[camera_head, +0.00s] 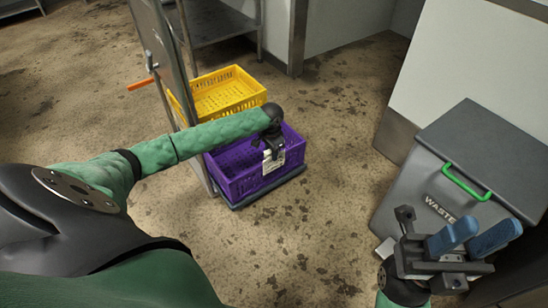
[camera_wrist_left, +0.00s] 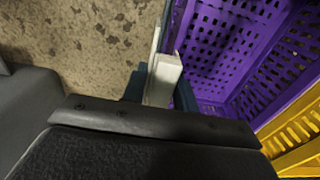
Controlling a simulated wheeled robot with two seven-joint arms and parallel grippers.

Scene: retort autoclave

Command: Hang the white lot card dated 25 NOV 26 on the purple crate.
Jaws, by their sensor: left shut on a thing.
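The purple crate (camera_head: 228,178) sits low on a dark base in the middle of the head view. Its slotted wall and inside fill the upper right of the left wrist view (camera_wrist_left: 215,40). My left gripper (camera_head: 270,148) is over the crate's near right side, shut on a white card (camera_head: 274,161). In the left wrist view the card is edge-on (camera_wrist_left: 163,78) between the fingers, close beside the crate's wall; I cannot tell whether it touches the rim. Its date is not readable. My right gripper (camera_head: 490,230) is open and empty, in front of the waste bin.
A yellow crate (camera_head: 225,93) stands just behind the purple one. A metal door or panel (camera_head: 166,55) with an orange handle (camera_head: 140,84) is at their left. A grey waste bin (camera_head: 455,180) with a green handle stands at right. Stained floor (camera_head: 320,180) between is clear.

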